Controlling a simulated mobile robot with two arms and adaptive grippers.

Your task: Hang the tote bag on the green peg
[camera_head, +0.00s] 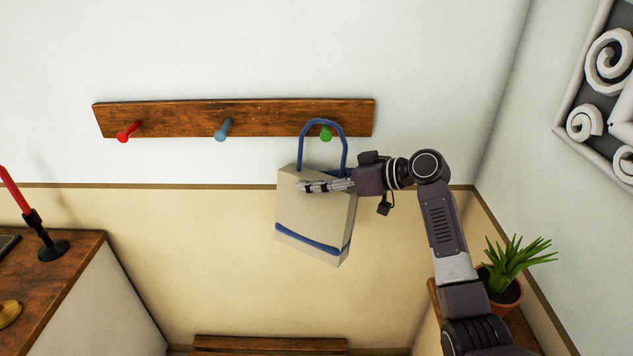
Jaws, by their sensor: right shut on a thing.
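The tote bag (310,220) is beige with a blue handle and a blue stripe near its bottom. It is off the floor, slightly tilted, in front of the wall below the rack's right end. My right gripper (302,187) is shut on the tote bag near its top, with its fingers across the front. The blue handle loop (322,121) stands up and frames the green peg (326,134) in the picture. I cannot tell whether the handle is around the peg or only in front of it. My left gripper is not in view.
The wooden rack (175,117) also bears a red peg (128,132) and a blue peg (223,129). A cabinet (60,280) with a red candle (15,190) stands left. A potted plant (512,265) is right, beside my arm. A wooden surface (270,345) lies below the bag.

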